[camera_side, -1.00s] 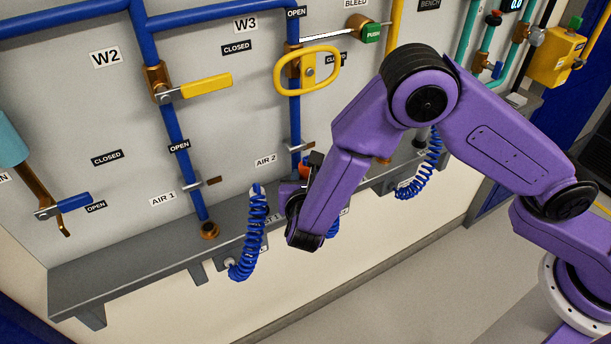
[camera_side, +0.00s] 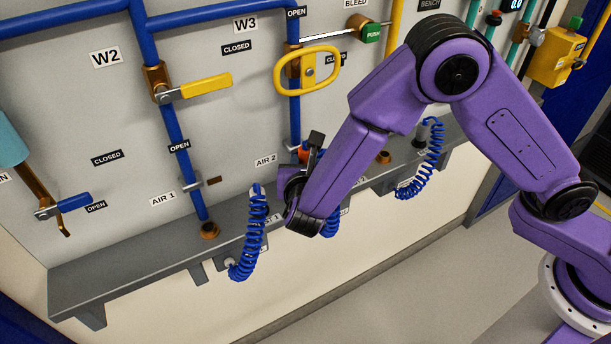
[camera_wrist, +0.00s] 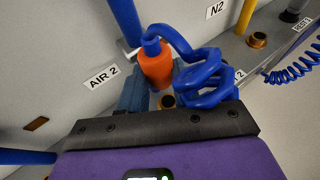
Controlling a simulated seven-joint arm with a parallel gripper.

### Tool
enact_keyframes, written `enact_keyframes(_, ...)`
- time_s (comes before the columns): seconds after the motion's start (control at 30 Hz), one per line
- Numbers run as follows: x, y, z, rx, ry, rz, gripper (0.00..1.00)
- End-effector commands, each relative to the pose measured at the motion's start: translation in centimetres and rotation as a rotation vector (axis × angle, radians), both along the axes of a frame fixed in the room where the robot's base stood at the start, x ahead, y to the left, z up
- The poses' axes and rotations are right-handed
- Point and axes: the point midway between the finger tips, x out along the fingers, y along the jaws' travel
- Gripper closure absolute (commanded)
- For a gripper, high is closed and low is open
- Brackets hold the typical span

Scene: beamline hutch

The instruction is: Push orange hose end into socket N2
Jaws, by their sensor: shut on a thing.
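My gripper (camera_wrist: 157,84) is shut on the orange hose end (camera_wrist: 157,66), with a dark blue-grey finger on either side of it. The hose end is roughly upright, with a blue coiled hose (camera_wrist: 205,72) leaving its top and hanging to the right. In the side view the orange hose end (camera_side: 304,153) shows only in part beside my gripper, near the AIR 2 label. The N2 label (camera_wrist: 215,9) is on the wall in the wrist view. A copper socket (camera_wrist: 257,40) near it sits on the shelf, empty; this looks like N2.
Another copper socket (camera_wrist: 167,101) shows just below the hose end. A vertical blue pipe (camera_wrist: 125,22) stands close behind it. A second blue coiled hose (camera_wrist: 293,70) hangs at the right. A yellow oval handle (camera_side: 308,70) is above my gripper in the side view.

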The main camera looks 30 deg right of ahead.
Motion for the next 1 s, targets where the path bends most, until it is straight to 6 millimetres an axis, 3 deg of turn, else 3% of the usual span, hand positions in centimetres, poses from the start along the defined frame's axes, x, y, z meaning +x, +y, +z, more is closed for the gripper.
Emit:
enact_keyframes(0.43, 0.0, 0.0, 1.8, -0.001, 0.0, 0.0, 1.0)
enact_keyframes(1.0, 0.0, 0.0, 1.9, 0.0, 0.0, 0.0, 1.0)
